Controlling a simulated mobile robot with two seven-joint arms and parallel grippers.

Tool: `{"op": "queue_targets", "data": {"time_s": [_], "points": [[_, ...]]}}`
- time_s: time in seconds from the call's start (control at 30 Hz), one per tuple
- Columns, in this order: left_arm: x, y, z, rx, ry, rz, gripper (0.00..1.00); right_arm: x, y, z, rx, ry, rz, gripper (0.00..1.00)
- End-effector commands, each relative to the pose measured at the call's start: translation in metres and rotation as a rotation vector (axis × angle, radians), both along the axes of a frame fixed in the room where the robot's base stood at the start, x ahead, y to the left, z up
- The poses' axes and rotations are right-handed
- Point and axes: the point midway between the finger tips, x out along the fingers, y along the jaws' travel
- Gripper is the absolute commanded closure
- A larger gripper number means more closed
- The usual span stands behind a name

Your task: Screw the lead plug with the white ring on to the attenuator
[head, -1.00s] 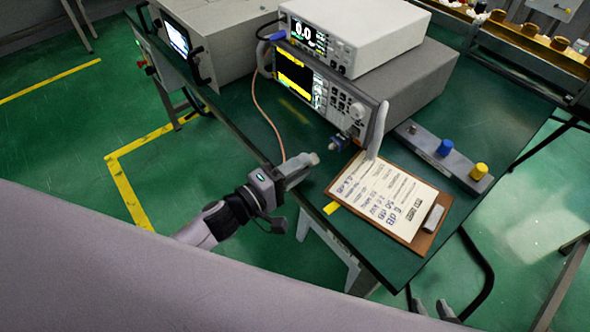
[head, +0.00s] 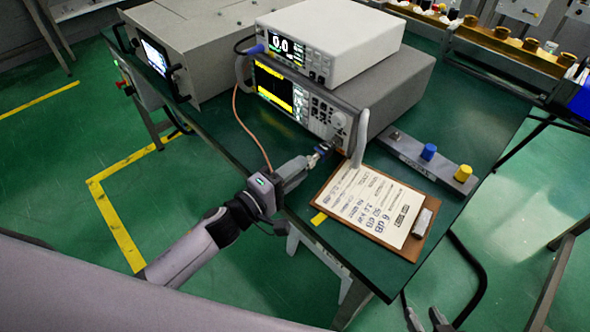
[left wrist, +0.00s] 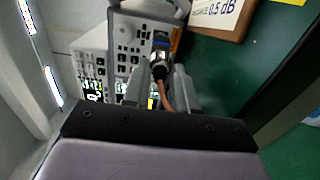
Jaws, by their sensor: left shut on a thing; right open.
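My left gripper (head: 308,161) is shut on the lead plug, at the front of the lower instrument. In the left wrist view the metal plug (left wrist: 158,70) sits between the fingertips (left wrist: 160,76), with the copper-coloured lead (left wrist: 166,97) trailing from it. I cannot make out the white ring. The blue attenuator (left wrist: 161,42) is straight beyond the plug, on the instrument's front; it also shows in the head view (head: 323,148). Plug and attenuator look in line and very close; I cannot tell if they touch. My right gripper (head: 427,318) is open and empty, low at the right.
The lower instrument (head: 318,112) with a lit screen carries a white meter (head: 340,45). Its grey handle (head: 361,135) rises right of the attenuator. A clipboard (head: 330,190) lies to the right. A grey holder (head: 405,150) bears a blue cap (head: 429,151) and a yellow cap (head: 463,173).

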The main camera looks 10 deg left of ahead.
Motion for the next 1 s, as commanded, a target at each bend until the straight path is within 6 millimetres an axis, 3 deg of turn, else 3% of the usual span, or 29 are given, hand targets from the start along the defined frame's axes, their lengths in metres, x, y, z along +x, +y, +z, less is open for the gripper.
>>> {"op": "queue_targets", "data": {"time_s": [1.0], "points": [[0.0002,0.0000,0.0007,0.000,-0.002,0.000,1.00,-0.0002,0.0001,0.0088,0.001,0.000,-0.002,0.57]]}}
